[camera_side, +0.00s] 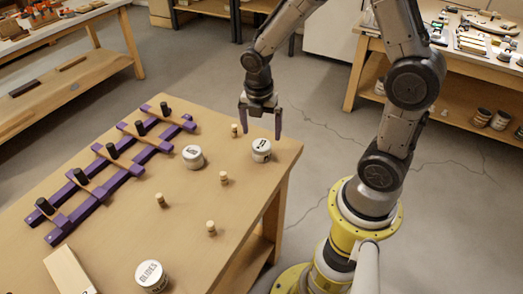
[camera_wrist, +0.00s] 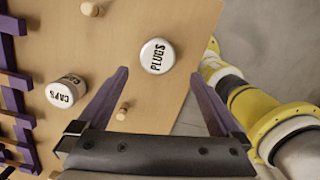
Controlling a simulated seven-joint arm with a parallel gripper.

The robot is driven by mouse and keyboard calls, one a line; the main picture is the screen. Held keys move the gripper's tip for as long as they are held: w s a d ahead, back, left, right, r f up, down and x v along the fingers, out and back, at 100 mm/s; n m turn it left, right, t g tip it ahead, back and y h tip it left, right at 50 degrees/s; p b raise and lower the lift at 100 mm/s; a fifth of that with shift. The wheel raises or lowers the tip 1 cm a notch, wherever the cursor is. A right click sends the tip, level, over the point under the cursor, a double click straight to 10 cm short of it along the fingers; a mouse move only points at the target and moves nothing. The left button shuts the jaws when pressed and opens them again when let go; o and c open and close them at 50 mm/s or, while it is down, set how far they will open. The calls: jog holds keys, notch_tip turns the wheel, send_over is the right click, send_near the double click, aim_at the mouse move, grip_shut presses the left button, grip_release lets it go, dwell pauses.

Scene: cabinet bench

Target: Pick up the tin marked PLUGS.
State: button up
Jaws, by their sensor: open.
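The PLUGS tin (camera_wrist: 157,56) is a white round tin with black lettering on its lid, upright on the wooden table. In the side view it is the tin (camera_side: 261,151) near the table's right corner, its lettering too small to read. My gripper (camera_side: 261,121) is open and empty, with purple fingers pointing down above this tin. In the wrist view my gripper (camera_wrist: 159,74) has its fingers spread wide, and the tin shows between and just beyond the fingertips. No contact is visible.
The CAPS tin (camera_wrist: 66,92) stands to the left, also in the side view (camera_side: 192,157). Another white tin (camera_side: 151,276) is at the front. Several wooden pegs, including one (camera_side: 235,130) near my gripper, stand around. A purple rack (camera_side: 115,172) with black cylinders lies left.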

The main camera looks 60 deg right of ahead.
aim_at(261, 145)
jog(key=f, duration=0.3)
jog(key=d+f, duration=0.1)
jog(key=f, duration=0.4)
jog(key=shift+w+d+f, duration=0.2)
jog(key=shift+w+f, duration=0.15)
jog(key=c, duration=1.4)
jog(key=shift+r, duration=0.2)
jog(key=shift+c, duration=0.2)
